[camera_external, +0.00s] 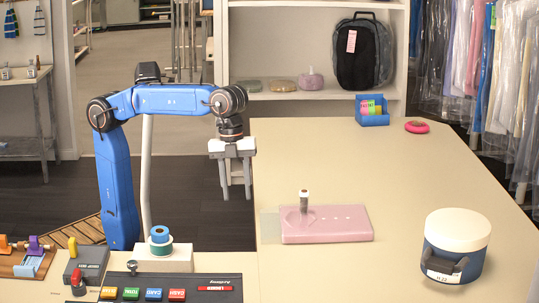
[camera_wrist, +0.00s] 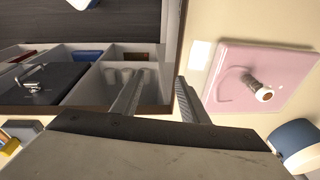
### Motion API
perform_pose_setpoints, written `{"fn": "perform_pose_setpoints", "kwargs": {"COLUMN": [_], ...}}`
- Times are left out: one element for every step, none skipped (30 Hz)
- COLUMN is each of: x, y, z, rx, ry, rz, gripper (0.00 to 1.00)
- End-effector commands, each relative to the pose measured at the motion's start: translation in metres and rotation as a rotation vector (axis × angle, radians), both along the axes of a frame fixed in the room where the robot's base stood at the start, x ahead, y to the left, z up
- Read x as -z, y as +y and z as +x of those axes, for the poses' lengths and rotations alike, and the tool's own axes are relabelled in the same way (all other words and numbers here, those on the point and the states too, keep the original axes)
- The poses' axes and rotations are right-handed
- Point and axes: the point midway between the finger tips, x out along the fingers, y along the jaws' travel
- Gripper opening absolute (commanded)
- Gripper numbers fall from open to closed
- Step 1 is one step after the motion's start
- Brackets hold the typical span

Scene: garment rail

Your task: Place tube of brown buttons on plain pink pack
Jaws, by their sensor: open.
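The pink pack (camera_external: 345,224) lies flat on the table, and it also shows at the right of the wrist view (camera_wrist: 296,62). A small tube (camera_external: 304,195) with a pale top stands upright on the left part of the pack; the wrist view shows the tube (camera_wrist: 257,84) from above, on the pack's surface. Its contents look brownish but are too small to make out. My gripper (camera_external: 236,190) is open and empty, raised left of the pack and apart from the tube. Its fingers (camera_wrist: 158,77) point down over the counter area in the wrist view.
A blue-and-cream round container (camera_external: 455,245) stands right of the pack. A blue box of colored packs (camera_external: 372,110) and a pink ring (camera_external: 416,127) sit at the table's back. A compartmented tray (camera_wrist: 84,92) lies beneath my gripper. The table's middle is clear.

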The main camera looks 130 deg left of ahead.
Motion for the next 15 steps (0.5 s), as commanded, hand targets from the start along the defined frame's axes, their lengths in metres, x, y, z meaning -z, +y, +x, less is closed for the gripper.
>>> {"fn": "perform_pose_setpoints", "kwargs": {"x": [0.008, 0.013, 0.021, 0.026, 0.033, 0.041, 0.048, 0.055, 0.065, 0.072, 0.08, 0.09, 0.099, 0.107, 0.118], "y": [-0.009, -0.014, -0.019, -0.023, -0.028, -0.033, -0.036, -0.04, -0.045, -0.048, -0.051, -0.055, -0.058, -0.061, -0.064], "z": [-0.017, -0.025, -0.036, -0.044, -0.053, -0.064, -0.073, -0.081, -0.093, -0.101, -0.11, -0.122, -0.13, -0.139, -0.15], "rx": [-0.04, -0.069, -0.109, -0.137, -0.167, -0.204, -0.233, -0.262, -0.299, -0.328, -0.356, -0.394, -0.422, -0.448, -0.485], "ry": [-0.01, -0.016, -0.024, -0.032, -0.037, -0.045, -0.054, -0.06, -0.069, -0.076, -0.083, -0.093, -0.099, -0.107, -0.117], "rz": [0.0, -0.003, -0.005, -0.008, -0.01, -0.015, -0.019, -0.022, -0.028, -0.032, -0.037, -0.044, -0.05, -0.055, -0.064], "gripper": [0.4, 0.4, 0.4, 0.4, 0.4, 0.4, 0.4, 0.4, 0.4, 0.4, 0.4, 0.4, 0.4, 0.4, 0.4]}}
